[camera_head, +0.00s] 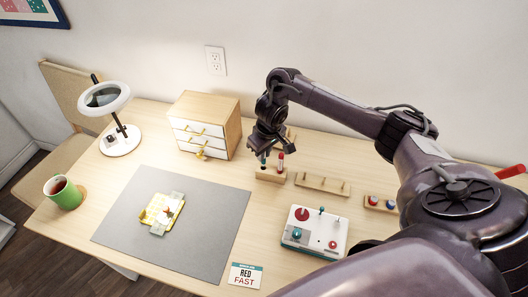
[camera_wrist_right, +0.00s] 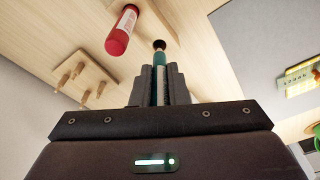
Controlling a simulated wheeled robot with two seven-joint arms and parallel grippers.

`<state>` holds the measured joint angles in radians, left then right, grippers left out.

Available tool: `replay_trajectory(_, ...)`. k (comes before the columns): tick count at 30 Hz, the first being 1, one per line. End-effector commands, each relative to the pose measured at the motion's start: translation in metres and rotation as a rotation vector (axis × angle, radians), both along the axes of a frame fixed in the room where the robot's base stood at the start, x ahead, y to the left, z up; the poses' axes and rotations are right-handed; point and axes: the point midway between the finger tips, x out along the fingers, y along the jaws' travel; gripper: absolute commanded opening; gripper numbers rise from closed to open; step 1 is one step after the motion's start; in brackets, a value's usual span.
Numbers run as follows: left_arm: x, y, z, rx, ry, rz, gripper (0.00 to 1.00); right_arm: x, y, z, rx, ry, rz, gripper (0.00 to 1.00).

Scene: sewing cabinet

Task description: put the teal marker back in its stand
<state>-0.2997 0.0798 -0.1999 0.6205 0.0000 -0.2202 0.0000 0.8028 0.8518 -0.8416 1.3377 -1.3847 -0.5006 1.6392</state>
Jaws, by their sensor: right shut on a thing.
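My right gripper (camera_head: 262,147) is over the small wooden stand (camera_head: 270,175), pointing down. It is shut on the teal marker (camera_head: 263,158), whose teal part shows between the fingers in the right wrist view (camera_wrist_right: 159,60). The marker's far end meets a dark round spot at the stand's left side; I cannot tell whether it is in the hole or just above it. A red marker (camera_head: 281,162) stands upright in the stand, just right of the teal one; it also shows in the wrist view (camera_wrist_right: 121,32). My left gripper is not in view.
A wooden peg rack (camera_head: 322,185) is right of the stand, and a white box with knobs (camera_head: 314,232) is in front. A drawer cabinet (camera_head: 205,125) stands to the left. A grey mat (camera_head: 205,215) holds a yellow piece (camera_head: 160,209). A lamp (camera_head: 105,97) and green cup (camera_head: 64,193) are far left.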

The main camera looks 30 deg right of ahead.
Motion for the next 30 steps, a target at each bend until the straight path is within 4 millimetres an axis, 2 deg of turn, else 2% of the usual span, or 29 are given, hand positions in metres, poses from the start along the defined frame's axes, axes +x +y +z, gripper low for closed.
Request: replay_trajectory(30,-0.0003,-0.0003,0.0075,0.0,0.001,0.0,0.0,-0.0002,0.0001,-0.004,0.0,0.001,0.0,0.0)
